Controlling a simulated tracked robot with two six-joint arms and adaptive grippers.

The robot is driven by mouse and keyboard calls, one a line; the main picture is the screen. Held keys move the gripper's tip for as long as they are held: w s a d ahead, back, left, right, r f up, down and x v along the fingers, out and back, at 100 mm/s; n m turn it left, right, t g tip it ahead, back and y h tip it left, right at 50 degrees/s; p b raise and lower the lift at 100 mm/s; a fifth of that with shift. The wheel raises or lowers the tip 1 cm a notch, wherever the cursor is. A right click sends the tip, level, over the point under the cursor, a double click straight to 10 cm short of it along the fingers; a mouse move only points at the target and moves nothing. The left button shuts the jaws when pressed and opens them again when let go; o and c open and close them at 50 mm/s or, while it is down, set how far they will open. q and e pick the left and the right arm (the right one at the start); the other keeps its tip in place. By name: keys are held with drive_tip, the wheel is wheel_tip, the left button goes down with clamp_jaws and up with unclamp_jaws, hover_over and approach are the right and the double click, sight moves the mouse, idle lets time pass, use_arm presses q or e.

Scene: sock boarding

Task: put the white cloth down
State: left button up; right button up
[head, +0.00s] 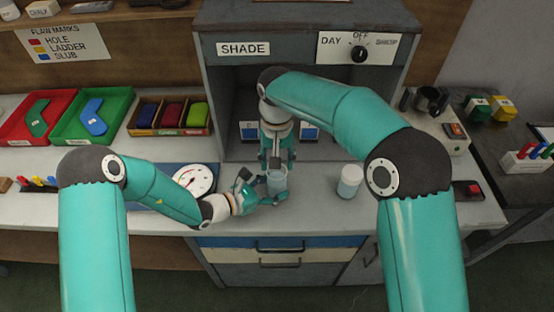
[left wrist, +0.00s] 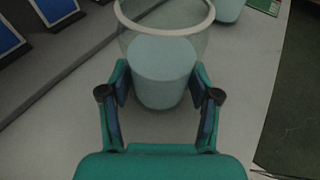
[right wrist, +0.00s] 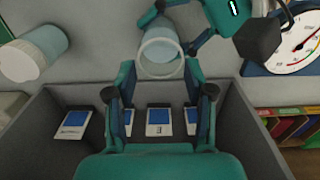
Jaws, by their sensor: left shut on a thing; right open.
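No white cloth can be made out in any view. My left gripper (head: 262,191) is shut around a clear glass (head: 277,184) with pale blue contents, at the bench in front of the grey shade booth. The left wrist view shows the glass (left wrist: 162,70) upright between both fingers. Whether its base touches the bench is unclear. My right gripper (head: 277,158) points down at the booth opening, just behind the glass. In the right wrist view its fingers (right wrist: 165,95) are apart with nothing gripped, and the glass rim (right wrist: 162,52) is just past them.
A white-lidded jar (head: 350,181) stands on the bench to the right. A round dial (head: 193,180) is left of the glass. Red (head: 38,116) and green (head: 92,114) trays lie further left. Small blue-faced cards (right wrist: 159,119) sit inside the booth. The bench between glass and jar is clear.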

idle(0.5)
wheel_tip(320, 180, up, 7)
idle(0.5)
use_arm(q)
drive_tip(key=o, duration=0.9)
drive_tip(key=shift+a, duration=0.1)
